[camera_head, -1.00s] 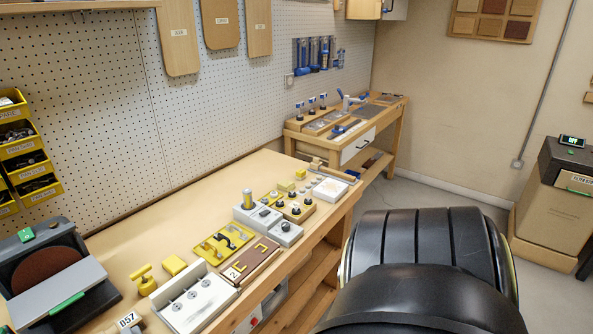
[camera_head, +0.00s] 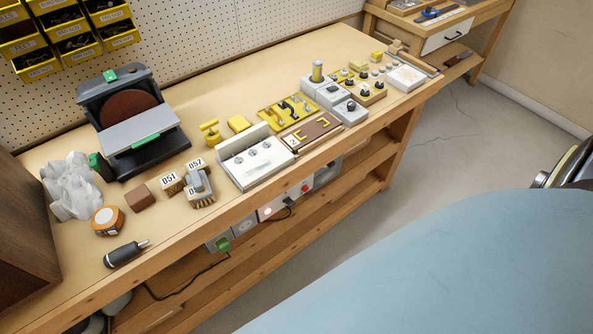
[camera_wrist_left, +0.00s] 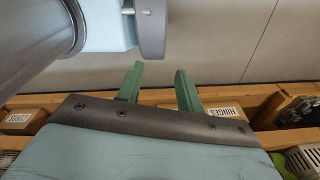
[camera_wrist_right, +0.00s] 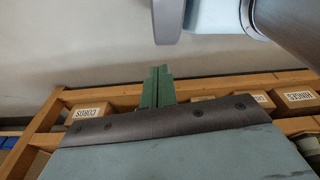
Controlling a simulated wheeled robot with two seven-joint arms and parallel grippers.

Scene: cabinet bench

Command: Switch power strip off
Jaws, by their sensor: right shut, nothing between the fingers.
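A grey strip-like unit (camera_head: 245,228), which looks like the power strip, runs under the front edge of the bench in the head view. It carries a green plug (camera_head: 222,243), a pale round part (camera_head: 268,211), a dark plug with a cable and a red button (camera_head: 305,187). The bench edge partly hides it, and its switch state is too small to tell. My left gripper (camera_wrist_left: 159,84) has its green fingers apart with nothing between them. My right gripper (camera_wrist_right: 158,86) has its fingers together and empty. Neither gripper shows in the head view, and neither wrist view shows the strip.
Wooden shelves with boxes (camera_wrist_right: 90,112) lie below. A cable hangs beneath the strip. My blue body part covers the lower right.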

